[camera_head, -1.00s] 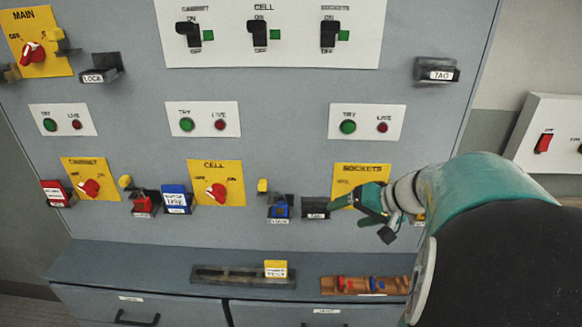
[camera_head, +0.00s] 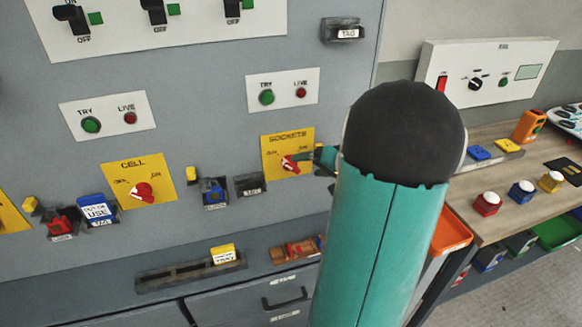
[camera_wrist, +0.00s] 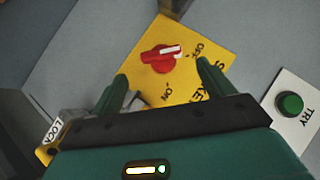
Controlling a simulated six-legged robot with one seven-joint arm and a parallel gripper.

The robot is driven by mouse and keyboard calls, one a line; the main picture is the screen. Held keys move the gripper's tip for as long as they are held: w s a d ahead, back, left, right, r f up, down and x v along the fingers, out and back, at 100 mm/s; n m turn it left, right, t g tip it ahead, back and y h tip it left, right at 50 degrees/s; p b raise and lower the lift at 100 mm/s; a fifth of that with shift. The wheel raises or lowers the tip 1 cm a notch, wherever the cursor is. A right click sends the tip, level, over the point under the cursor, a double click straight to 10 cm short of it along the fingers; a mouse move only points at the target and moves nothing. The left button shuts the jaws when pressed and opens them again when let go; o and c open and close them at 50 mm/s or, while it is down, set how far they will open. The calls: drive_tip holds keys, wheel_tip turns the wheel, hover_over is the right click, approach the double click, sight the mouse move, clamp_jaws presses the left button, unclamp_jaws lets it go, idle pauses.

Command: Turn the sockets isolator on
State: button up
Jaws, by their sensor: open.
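The sockets isolator is a red rotary handle (camera_head: 290,164) with a pale stripe on a yellow plate (camera_head: 279,143) marked SOCKETS. In the wrist view the red handle (camera_wrist: 162,58) lies ahead of and between my fingers, and the plate (camera_wrist: 188,38) carries OFF and ON lettering. The handle's striped end points toward the OFF side. My gripper (camera_wrist: 160,82) is open, with one green finger to each side of the handle and no clear contact. In the head view my arm hides most of the gripper (camera_head: 318,160).
A TRY and LIVE panel (camera_head: 283,90) sits above the plate. Lock and tag holders (camera_head: 214,193) lie to its left. The CELL isolator (camera_head: 141,190) is further left.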

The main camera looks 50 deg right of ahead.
sight(294, 167)
drive_tip(key=x, duration=0.7)
drive_tip(key=shift+w+a+f, duration=0.15)
drive_tip(key=shift+w, duration=0.15)
drive_tip(key=c, duration=1)
